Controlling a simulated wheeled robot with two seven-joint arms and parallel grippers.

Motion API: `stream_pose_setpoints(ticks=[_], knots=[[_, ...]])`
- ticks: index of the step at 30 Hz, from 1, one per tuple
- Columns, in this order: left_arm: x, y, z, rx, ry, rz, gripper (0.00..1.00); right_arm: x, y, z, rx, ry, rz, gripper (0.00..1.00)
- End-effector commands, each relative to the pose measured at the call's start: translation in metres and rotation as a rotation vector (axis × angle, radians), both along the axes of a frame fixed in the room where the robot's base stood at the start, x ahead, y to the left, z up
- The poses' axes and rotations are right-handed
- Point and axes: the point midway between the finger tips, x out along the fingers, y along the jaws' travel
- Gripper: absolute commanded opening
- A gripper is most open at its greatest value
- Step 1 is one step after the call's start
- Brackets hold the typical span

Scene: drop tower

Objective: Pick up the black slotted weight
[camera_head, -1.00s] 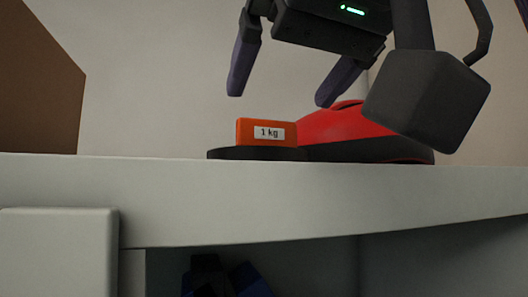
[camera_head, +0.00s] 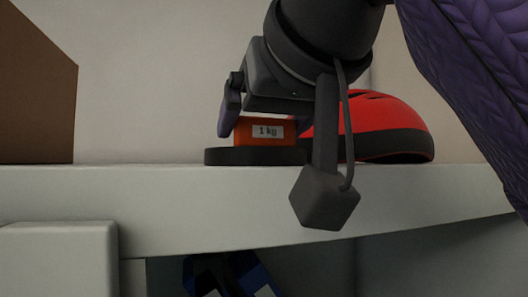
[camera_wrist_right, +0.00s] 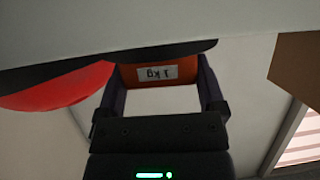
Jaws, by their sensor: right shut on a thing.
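The black slotted weight (camera_head: 240,157) is a flat black disc lying on the white shelf, with an orange block (camera_head: 264,137) labelled "1 kg" standing on it. In the right wrist view the disc (camera_wrist_right: 140,55) and the upside-down label on the orange block (camera_wrist_right: 157,74) show between the fingers. My right gripper (camera_head: 262,125) has come down from above and is shut on the orange block, one finger on each side. In the head view the far finger is hidden behind the wrist parts. My left gripper is not in view.
A red and black helmet-like object (camera_head: 390,128) sits close to the right of the weight on the white shelf (camera_head: 300,190). A brown panel or box (camera_head: 35,100) stands at the left. A dark blue item (camera_head: 235,275) lies in the compartment below. The shelf between panel and weight is clear.

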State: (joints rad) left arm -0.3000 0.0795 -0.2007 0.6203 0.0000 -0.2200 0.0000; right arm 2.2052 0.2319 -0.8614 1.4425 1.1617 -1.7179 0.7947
Motion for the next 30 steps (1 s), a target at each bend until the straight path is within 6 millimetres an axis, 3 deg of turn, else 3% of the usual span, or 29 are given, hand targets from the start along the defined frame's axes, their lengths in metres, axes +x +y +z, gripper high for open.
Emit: stream_pose_setpoints(ticks=[2, 14, 28, 30], knots=[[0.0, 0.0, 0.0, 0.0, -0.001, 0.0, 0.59, 0.0, 0.0, 0.0, -0.001, 0.001, -0.001, 0.0], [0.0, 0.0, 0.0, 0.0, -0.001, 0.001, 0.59, 0.0, 0.0, 0.002, 0.002, -0.002, 0.0, 0.0], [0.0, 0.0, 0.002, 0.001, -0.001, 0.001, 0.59, -0.001, 0.0, 0.037, 0.002, -0.003, 0.0, 0.0], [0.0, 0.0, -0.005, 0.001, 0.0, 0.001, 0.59, -0.007, -0.003, 0.034, 0.002, -0.005, 0.0, 0.0]])
